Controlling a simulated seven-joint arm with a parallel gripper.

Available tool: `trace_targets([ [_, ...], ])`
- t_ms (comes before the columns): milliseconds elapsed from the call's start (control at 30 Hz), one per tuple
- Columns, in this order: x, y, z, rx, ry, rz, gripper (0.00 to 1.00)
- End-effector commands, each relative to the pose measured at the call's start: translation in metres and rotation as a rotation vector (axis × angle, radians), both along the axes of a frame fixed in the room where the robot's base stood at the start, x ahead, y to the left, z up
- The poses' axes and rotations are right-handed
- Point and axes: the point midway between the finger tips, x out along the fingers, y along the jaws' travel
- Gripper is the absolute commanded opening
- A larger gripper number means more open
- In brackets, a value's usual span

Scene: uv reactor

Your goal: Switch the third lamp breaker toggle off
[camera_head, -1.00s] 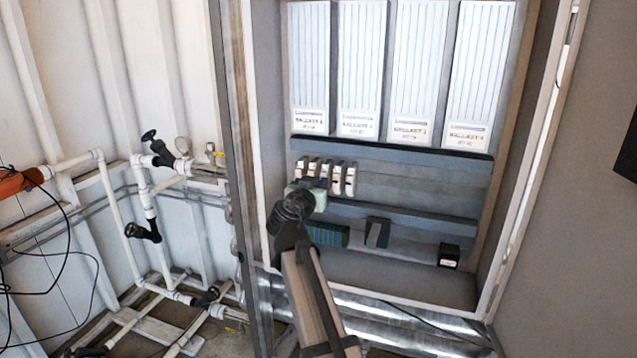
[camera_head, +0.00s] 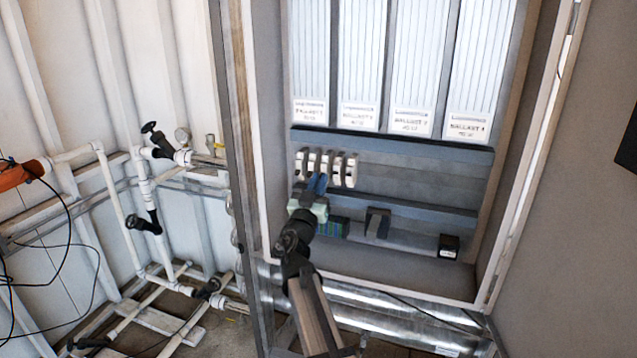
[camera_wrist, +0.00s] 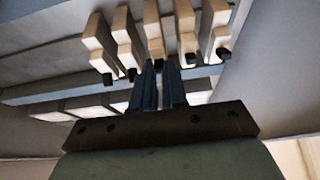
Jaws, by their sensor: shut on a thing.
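A row of several cream breakers (camera_head: 338,170) stands on the rail inside the cabinet. In the wrist view, dark toggles stick out near the lower ends of the breakers, such as the rightmost toggle (camera_wrist: 223,54). My gripper (camera_wrist: 160,68) reaches up from below to the middle breaker (camera_wrist: 152,28) of the row. Its two blue-grey fingers are shut on that breaker's toggle, which is mostly hidden between them. In the head view, my gripper (camera_head: 318,180) covers the lower part of the row. Breaker labels cannot be read.
Ballast panels (camera_head: 358,70) stand above the breakers. Below are a green-blue terminal block (camera_head: 333,228), a grey block (camera_head: 377,223) and a black box (camera_head: 449,246). The cabinet's left frame (camera_head: 240,180) stands close to my arm. White pipes are outside at left.

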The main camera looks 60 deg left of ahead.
Motion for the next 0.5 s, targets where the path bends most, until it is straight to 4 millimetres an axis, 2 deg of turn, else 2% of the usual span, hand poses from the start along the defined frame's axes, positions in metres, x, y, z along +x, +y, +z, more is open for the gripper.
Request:
trace_targets([
  [500,0.0001,0.0008,-0.002,0.034,-0.035,0.001,0.0],
])
